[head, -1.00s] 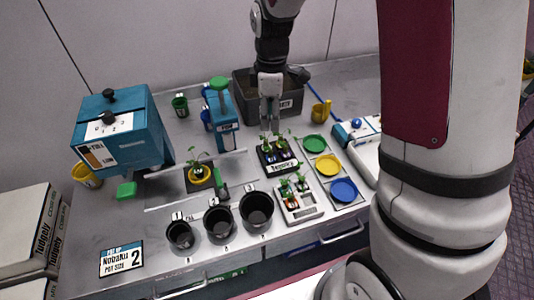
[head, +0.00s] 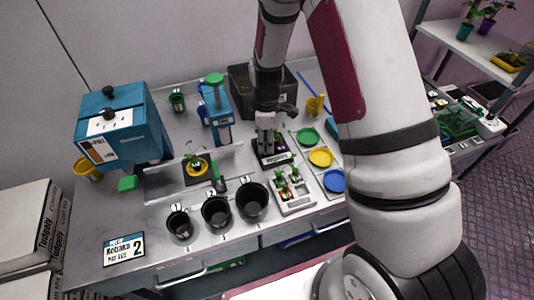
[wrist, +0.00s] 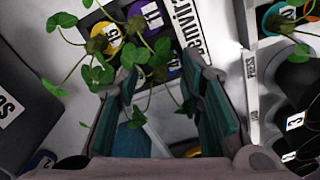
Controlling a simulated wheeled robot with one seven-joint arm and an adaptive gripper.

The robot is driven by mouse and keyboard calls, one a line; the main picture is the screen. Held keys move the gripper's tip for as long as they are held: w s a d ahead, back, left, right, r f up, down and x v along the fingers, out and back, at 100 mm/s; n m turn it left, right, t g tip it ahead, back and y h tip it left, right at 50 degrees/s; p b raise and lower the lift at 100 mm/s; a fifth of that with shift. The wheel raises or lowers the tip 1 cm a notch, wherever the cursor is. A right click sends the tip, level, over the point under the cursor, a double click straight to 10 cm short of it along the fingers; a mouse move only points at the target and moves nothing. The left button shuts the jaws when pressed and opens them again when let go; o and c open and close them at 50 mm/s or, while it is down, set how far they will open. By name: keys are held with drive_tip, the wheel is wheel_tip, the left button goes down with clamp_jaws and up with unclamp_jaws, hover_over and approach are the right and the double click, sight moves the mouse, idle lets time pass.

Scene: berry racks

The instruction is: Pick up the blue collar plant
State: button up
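My gripper (head: 266,150) is over the black plant tray (head: 275,161) in the head view and hides most of its plants. In the wrist view my gripper (wrist: 163,75) is open, with teal pads apart and leaves and stems between and beside them. A blue-teal collar (wrist: 270,18) shows at the upper right of the wrist view, outside the fingers. I cannot tell for sure which plant is the blue collar one. Nothing is clearly gripped.
A white tray with small plants (head: 294,205) stands in front, beside green, yellow and blue dishes (head: 334,181). Black pots (head: 252,200) line the front edge. A blue press (head: 219,118) and dark bin (head: 245,85) stand behind. A yellow-collared plant (head: 197,168) is left.

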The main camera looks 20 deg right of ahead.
drive_tip(key=shift+f, duration=0.55)
clamp_jaws()
